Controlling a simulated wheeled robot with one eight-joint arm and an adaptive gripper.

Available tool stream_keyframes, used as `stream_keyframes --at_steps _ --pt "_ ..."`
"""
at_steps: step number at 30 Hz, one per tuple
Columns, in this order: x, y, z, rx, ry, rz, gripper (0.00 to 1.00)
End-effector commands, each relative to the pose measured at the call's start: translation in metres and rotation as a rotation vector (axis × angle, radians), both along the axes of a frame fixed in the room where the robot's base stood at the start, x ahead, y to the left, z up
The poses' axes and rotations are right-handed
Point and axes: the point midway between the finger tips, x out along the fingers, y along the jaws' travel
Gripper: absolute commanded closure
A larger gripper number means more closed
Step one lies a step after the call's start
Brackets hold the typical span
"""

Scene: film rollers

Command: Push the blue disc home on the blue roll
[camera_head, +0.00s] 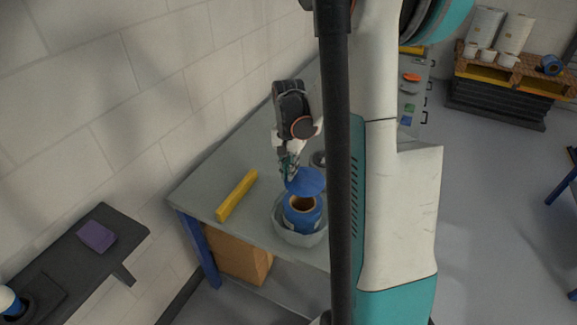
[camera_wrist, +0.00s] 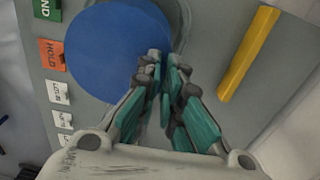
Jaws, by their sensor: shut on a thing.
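The blue disc (camera_head: 306,181) is held near its edge by my gripper (camera_head: 290,172), above the grey worktable. It hangs just above and behind the blue roll (camera_head: 303,217), apart from it as far as I can tell. The roll stands upright with a brown core showing at its top, in a pale round holder (camera_head: 283,232). In the wrist view the blue disc (camera_wrist: 118,55) fills the upper left, and my gripper (camera_wrist: 160,62) is shut on its rim. The roll is hidden in the wrist view.
A yellow bar (camera_head: 237,195) lies on the table (camera_head: 222,168) left of the roll. It also shows in the wrist view (camera_wrist: 248,54). A dark round thing (camera_head: 318,159) sits behind the disc. My own column hides the table's right part. A wall runs along the left.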

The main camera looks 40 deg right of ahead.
Motion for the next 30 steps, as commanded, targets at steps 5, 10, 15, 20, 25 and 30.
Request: stream_keyframes --at_steps 5,10,15,20,25,30 --pt "0.0 0.0 -0.008 0.0 0.0 0.0 1.0" --pt "0.0 0.0 -0.02 0.0 0.0 0.001 1.0" --pt "0.0 0.0 -0.036 0.0 0.0 0.002 1.0" --pt "0.0 0.0 -0.05 0.0 0.0 0.002 1.0" --pt "0.0 0.0 -0.066 0.0 0.0 0.003 1.0" --pt "0.0 0.0 -0.077 0.0 0.0 0.003 1.0"
